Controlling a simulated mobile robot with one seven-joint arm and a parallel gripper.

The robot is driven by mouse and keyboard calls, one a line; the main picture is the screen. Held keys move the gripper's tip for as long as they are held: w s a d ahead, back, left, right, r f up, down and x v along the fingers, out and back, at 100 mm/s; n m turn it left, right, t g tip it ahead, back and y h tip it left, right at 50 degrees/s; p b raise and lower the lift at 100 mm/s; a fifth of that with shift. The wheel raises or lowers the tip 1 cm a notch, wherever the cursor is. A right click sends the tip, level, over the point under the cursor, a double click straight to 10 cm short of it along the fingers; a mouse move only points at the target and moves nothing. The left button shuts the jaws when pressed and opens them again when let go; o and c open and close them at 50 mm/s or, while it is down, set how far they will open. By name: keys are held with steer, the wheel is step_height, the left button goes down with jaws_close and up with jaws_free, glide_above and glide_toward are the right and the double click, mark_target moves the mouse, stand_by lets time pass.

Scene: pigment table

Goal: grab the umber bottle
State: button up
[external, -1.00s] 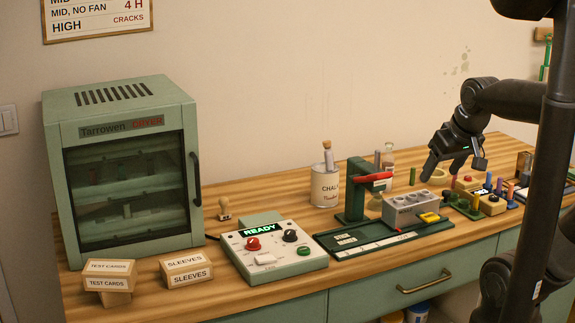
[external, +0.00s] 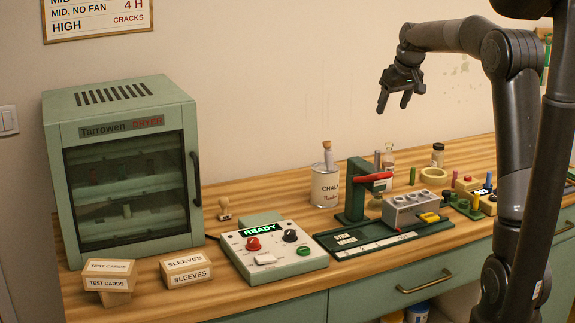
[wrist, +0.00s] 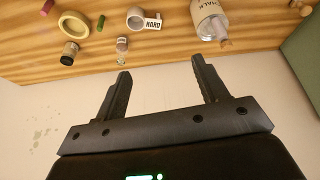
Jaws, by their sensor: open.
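My gripper (external: 393,105) is open and empty, raised high above the back of the table, in front of the wall. In the wrist view its two fingers (wrist: 160,70) are spread, with nothing between them. A small dark-capped bottle (external: 438,155) stands at the back right of the table; it also shows in the wrist view (wrist: 70,53). I cannot read a label telling which is umber. Both are below my gripper and apart from it.
The chalk can (external: 325,187), the green press (external: 355,190) and a grey holed block (external: 409,211) stand near the bottles. A pale ring (external: 432,175) is beside the dark-capped bottle. The dryer (external: 120,170) fills the left. Air around my gripper is clear.

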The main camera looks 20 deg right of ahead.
steer(key=w+d+f, duration=0.7)
steer(key=w+d, duration=0.1)
steer(key=w, duration=0.2)
glide_toward(391, 148)
step_height(391, 148, down, 2)
steer(key=shift+y, duration=0.3)
steer(key=x, duration=0.6)
steer(key=shift+w+d, duration=0.3)
steer(key=shift+d, duration=0.05)
steer(key=shift+w+x, duration=0.1)
steer(key=shift+x, duration=1.1)
steer(key=shift+w+x, duration=0.15)
steer(key=shift+x, duration=1.1)
steer(key=shift+r, duration=0.1)
steer(key=shift+c, duration=0.6)
steer(key=c, duration=1)
